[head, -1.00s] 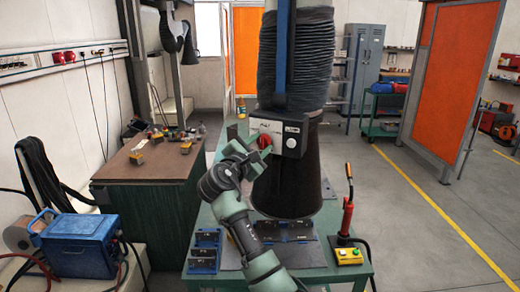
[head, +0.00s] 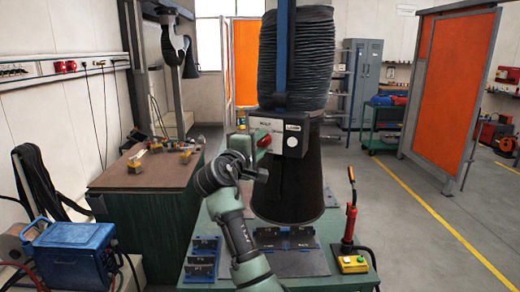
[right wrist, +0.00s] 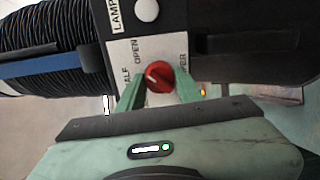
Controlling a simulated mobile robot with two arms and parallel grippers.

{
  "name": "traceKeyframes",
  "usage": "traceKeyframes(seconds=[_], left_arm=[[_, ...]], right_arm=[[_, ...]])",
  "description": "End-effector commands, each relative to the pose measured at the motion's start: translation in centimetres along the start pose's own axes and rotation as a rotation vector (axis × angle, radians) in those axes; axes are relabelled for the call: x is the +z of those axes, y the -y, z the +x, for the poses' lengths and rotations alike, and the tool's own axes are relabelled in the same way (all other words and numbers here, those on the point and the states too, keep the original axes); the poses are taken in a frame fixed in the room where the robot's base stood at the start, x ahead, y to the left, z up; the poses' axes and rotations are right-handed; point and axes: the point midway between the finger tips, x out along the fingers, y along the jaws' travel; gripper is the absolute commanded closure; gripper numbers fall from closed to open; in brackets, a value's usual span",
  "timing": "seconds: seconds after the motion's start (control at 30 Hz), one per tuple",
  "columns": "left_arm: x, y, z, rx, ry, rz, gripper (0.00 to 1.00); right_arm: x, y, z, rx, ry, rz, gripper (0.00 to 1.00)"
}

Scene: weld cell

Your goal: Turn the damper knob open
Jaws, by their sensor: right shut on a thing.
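The damper knob (head: 265,141) is red and sits on the control box (head: 292,139) on the front of the extraction hood (head: 285,185). In the right wrist view the knob (right wrist: 158,77) is round with a white pointer mark, on a plate lettered HALF and OPEN. The mark is towards the upper left, on the side of those words; its exact setting is hard to tell. My right gripper (head: 261,149) is at the box, its two green fingers (right wrist: 158,88) on either side of the knob, shut on it. My left gripper is not in view.
A brown-topped bench (head: 125,176) stands left, with a blue machine (head: 72,255) in front.

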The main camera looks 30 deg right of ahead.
Motion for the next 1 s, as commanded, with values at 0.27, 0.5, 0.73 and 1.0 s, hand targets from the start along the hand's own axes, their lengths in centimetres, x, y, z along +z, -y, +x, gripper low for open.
traceKeyframes(seconds=[0.27,0.5,0.73,1.0], left_arm=[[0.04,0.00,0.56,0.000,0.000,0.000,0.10],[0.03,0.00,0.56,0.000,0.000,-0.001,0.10],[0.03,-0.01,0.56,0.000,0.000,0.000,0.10],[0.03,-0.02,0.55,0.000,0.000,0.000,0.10]], right_arm=[[-0.05,0.22,0.00,-0.004,0.000,0.060,1.00],[-0.03,0.18,0.00,-0.005,0.000,0.066,1.00],[-0.03,0.20,0.00,-0.005,0.000,0.066,0.54],[-0.01,0.10,0.00,-0.002,0.000,0.065,0.43]])
